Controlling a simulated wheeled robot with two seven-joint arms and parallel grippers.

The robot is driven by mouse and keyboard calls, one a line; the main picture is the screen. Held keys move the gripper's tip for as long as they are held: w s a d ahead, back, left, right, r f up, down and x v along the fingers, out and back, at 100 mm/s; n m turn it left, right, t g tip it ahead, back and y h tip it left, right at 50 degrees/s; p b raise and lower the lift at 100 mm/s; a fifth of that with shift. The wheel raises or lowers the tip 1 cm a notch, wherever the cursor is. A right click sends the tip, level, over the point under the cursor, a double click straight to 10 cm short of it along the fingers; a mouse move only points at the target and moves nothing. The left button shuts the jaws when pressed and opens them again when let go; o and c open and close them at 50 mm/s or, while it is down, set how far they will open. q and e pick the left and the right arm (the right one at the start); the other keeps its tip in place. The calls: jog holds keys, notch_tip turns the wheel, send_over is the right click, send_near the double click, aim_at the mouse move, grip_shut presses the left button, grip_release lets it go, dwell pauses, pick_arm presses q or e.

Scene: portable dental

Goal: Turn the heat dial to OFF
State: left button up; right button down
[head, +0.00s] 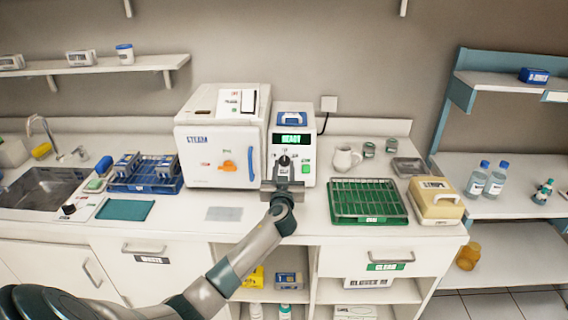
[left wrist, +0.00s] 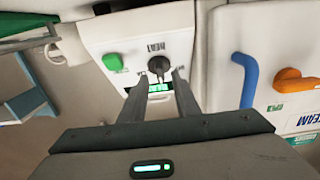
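A black dial (head: 284,161) sits on the front of the narrow white machine (head: 308,150), below its lit green display. I take it for the heat dial; its lettering is too small to read surely. In the left wrist view, turned upside down, the dial (left wrist: 158,65) shows a dark pointer and lies just ahead of and between my left fingertips. My left gripper (head: 284,180) is open in front of the machine, and its two fingers (left wrist: 160,76) stand apart with nothing between them. I cannot tell whether they touch the dial. My right gripper is not in view.
A green button (left wrist: 113,62) is beside the dial. The white steam box (head: 222,140) with a blue handle (head: 250,163) and orange knob (head: 229,166) stands close on the left. A green rack tray (head: 405,218) and white jug (head: 345,158) are on the right.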

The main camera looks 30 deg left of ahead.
pick_arm(q)
jog(key=shift+w+a, duration=0.4)
jog(key=shift+w, duration=0.2)
grip_shut()
